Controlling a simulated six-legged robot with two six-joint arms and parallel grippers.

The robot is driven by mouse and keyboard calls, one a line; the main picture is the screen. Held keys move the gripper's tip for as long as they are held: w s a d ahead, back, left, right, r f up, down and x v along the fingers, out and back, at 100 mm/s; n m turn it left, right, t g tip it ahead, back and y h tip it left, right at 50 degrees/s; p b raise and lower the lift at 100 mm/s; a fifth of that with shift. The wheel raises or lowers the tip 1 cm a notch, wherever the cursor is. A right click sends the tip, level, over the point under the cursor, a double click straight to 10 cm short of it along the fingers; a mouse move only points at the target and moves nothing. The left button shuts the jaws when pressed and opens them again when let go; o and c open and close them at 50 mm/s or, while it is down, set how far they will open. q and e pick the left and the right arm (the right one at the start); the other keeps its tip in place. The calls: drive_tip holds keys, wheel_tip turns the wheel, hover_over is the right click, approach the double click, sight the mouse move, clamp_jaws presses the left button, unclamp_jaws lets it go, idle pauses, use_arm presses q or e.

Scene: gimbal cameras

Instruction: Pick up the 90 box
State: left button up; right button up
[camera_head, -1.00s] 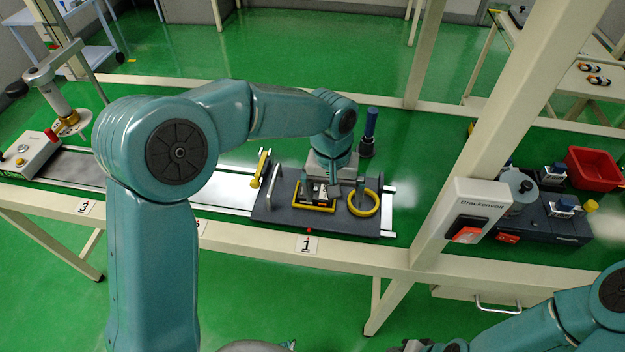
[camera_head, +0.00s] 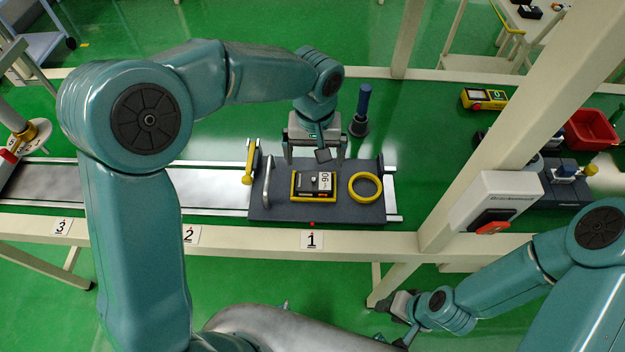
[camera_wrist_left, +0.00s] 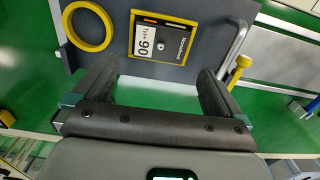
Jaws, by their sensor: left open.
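The same open fingers show in the left wrist view (camera_wrist_left: 155,85). My right gripper (camera_head: 395,322) is low at the front right, away from the plate.
A yellow-handled lever (camera_head: 249,165) and a metal handle (camera_head: 268,180) stand left of the box. A dark blue post (camera_head: 362,108) stands behind the plate. A cream pillar with a switch box (camera_head: 495,203) rises at right. A red bin (camera_head: 590,130) is farther right.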

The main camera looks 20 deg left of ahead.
sight(314, 180)
use_arm(q)
drive_tip(key=f, duration=0.3)
drive_tip(key=shift+s+f, duration=0.1)
drive_tip(key=shift+s, duration=0.15)
wheel_tip(314, 180, down, 5)
drive_tip(key=shift+w+f+p, duration=0.1)
drive_tip(key=shift+f+p, duration=0.1)
drive_tip(key=shift+p, duration=0.15)
drive_tip(key=shift+c, duration=0.3)
drive_tip(key=c, duration=0.8)
